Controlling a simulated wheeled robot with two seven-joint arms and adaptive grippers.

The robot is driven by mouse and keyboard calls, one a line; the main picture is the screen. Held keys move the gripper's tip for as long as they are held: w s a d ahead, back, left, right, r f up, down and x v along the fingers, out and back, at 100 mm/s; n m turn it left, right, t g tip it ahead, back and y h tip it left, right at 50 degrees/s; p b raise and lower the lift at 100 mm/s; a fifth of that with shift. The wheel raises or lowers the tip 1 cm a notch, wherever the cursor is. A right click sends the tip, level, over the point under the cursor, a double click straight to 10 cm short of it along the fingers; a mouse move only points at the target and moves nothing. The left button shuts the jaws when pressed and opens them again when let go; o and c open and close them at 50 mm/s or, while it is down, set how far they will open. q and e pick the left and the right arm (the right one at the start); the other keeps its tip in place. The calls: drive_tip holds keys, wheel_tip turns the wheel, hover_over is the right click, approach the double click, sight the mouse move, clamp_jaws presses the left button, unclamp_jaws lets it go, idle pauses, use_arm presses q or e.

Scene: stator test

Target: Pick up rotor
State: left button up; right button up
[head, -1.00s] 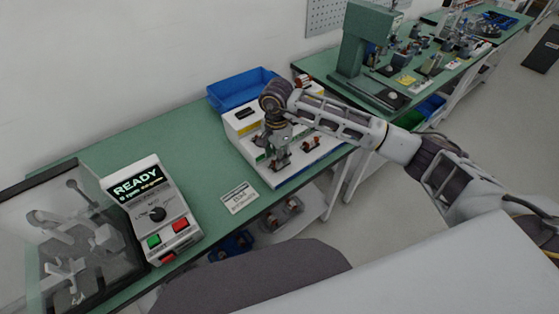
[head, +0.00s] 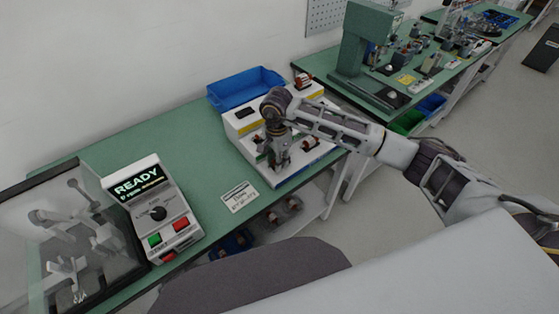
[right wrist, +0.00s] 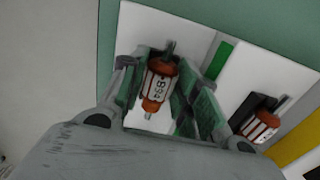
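A rotor with an orange and white banded body, dark markings and a metal shaft (right wrist: 158,85) lies between the fingers of my right gripper (right wrist: 163,92) in the right wrist view. The fingers stand on both sides of it; the right-hand finger looks slightly apart from it. In the head view my right gripper (head: 279,161) points down over the front of the white fixture (head: 290,177), and hides most of that rotor. A second rotor (head: 311,142) sits to its right on the fixture and also shows in the right wrist view (right wrist: 260,125). My left gripper is not in view.
A blue bin (head: 245,88) stands behind the fixture, with another rotor (head: 303,80) beside it. A control box reading READY (head: 155,208) and a clear enclosure (head: 75,245) stand at left. A label card (head: 239,196) lies on the green bench (head: 195,150), which is clear around it.

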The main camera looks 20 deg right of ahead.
clamp_jaws()
drive_tip(key=shift+r, duration=0.8)
wheel_tip(320, 180, up, 7)
drive_tip(key=shift+r+b, duration=0.2)
drive_tip(key=shift+b, duration=0.3)
drive_tip(key=shift+r, duration=0.55)
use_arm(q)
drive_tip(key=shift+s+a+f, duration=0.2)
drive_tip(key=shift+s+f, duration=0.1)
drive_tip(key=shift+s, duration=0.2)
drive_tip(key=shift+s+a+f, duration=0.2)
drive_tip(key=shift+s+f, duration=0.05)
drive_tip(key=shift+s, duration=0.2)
